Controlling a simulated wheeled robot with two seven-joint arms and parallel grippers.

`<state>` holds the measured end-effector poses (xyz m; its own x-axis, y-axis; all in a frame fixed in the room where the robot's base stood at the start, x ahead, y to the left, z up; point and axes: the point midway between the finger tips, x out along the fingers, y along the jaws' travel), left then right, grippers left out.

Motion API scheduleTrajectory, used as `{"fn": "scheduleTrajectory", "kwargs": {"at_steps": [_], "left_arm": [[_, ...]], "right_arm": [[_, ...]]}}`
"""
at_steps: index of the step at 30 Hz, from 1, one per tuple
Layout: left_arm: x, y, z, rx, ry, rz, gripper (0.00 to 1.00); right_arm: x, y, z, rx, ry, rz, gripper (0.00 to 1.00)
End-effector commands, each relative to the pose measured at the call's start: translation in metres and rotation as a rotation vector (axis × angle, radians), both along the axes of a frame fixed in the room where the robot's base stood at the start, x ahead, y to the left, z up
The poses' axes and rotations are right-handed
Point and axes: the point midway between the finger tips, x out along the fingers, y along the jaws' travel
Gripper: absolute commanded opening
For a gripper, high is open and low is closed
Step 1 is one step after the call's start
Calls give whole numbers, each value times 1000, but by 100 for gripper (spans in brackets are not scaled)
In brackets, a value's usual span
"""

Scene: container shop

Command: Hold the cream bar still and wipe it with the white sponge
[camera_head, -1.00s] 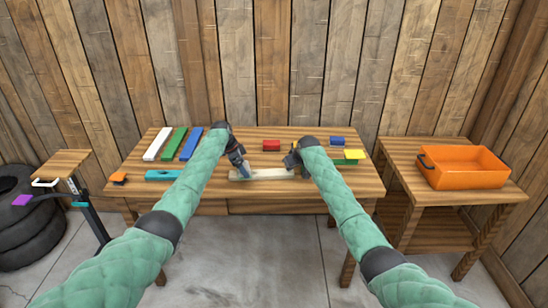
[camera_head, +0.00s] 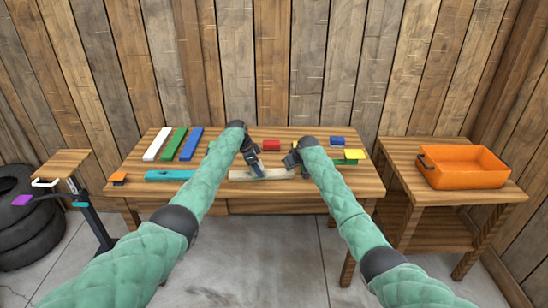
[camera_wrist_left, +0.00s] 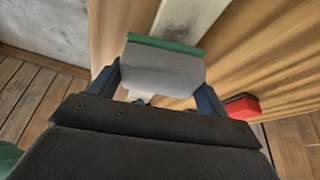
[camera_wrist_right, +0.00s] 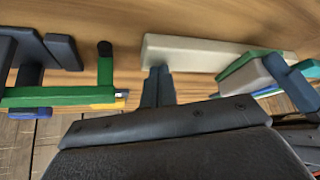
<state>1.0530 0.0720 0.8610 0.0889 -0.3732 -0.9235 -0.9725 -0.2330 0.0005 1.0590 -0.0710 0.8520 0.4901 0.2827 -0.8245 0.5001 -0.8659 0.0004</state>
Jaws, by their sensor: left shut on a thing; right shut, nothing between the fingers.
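The cream bar (camera_head: 240,176) lies flat along the table's front middle and also shows in the right wrist view (camera_wrist_right: 185,52). My left gripper (camera_head: 258,170) is shut on the white sponge (camera_wrist_left: 162,70), which has a green layer on one face. The sponge is at the bar's top, around mid-length; its exact contact is hard to see. My right gripper (camera_head: 291,163) is shut and empty. In the right wrist view its closed fingertips (camera_wrist_right: 158,72) are at the near edge of the bar, left of the sponge; how firmly they touch cannot be told.
White, green and blue bars (camera_head: 191,144) lie at the table's back left, a teal bar (camera_head: 168,175) in front of them. A red block (camera_head: 271,145) lies behind the cream bar. Green and yellow pieces (camera_head: 353,155) lie right. An orange bin (camera_head: 464,168) stands on the side table.

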Motion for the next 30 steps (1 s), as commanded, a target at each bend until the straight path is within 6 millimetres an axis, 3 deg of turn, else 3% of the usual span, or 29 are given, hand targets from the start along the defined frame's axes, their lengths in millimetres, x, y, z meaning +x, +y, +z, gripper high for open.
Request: {"fn": "scheduleTrajectory", "kwargs": {"at_steps": [13, 30], "left_arm": [[1, -3, 4, 0, -2, 1, 59], [1, -3, 50, 0, -3, 0, 59]], "right_arm": [[-2, -1, -6, -3, 8, 0, 0], [-2, -1, -6, -2, 7, 0, 0]]}}
